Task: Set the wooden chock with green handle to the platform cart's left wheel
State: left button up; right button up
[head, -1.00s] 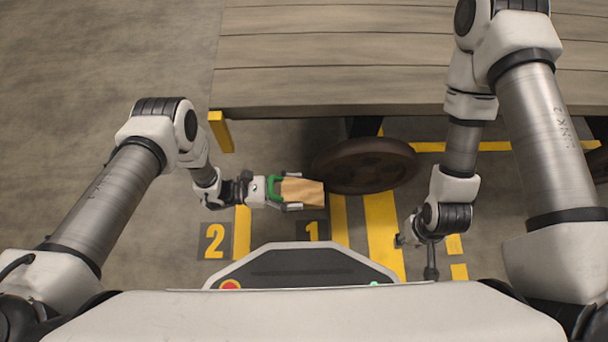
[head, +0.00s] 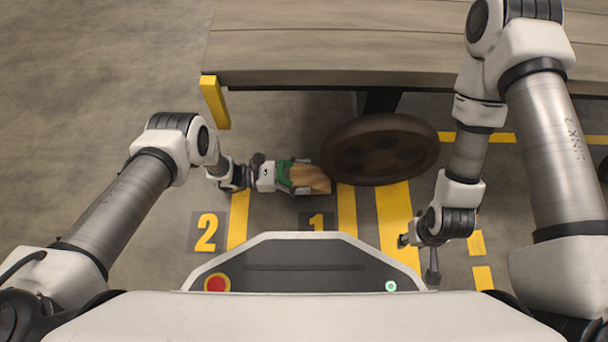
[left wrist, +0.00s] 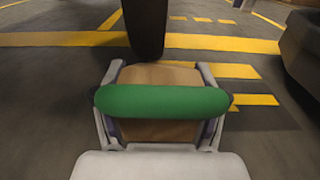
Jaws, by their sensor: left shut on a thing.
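The wooden chock (head: 311,178) has a green handle (head: 283,173), and my left gripper (head: 289,176) is shut on it. In the left wrist view the green handle (left wrist: 163,102) lies across between the fingers, with the wooden body (left wrist: 158,76) beyond it. The cart's dark wheel (head: 380,150) stands just right of the chock in the head view. In the left wrist view the wheel (left wrist: 145,25) is straight ahead, close to the chock's far edge; I cannot tell whether they touch. My right gripper (head: 431,270) hangs low at the right; its fingers are not clear.
Floor plates marked 2 (head: 207,232) and 1 (head: 317,221) lie among yellow stripes. Open floor lies to the left.

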pick_arm(q)
jog(key=shift+w+d+f+b, duration=0.15)
jog(key=shift+w+f+b, duration=0.7)
jog(key=shift+w+b, duration=0.1)
pick_arm(e)
jog(key=f, duration=0.3)
jog(key=shift+w+f, duration=0.15)
jog(key=shift+w, duration=0.25)
pick_arm(q)
jog(key=shift+r, duration=0.25)
pick_arm(e)
jog(key=shift+r, duration=0.3)
pick_arm(q)
jog(key=shift+s+f, duration=0.1)
jog(key=shift+f, duration=0.1)
jog(key=o, duration=1.5)
jog(key=shift+o, duration=0.2)
jog(key=shift+r+p, duration=0.25)
jog(key=shift+p, duration=0.1)
jog(key=a+p, duration=0.2)
jog(key=a, duration=1)
jog(key=shift+f+p, duration=0.1)
jog(key=shift+p, duration=0.3)
pick_arm(e)
jog(key=r, duration=0.1)
jog(key=s+r, duration=0.1)
jog(key=r, duration=0.1)
jog(key=shift+r, duration=0.1)
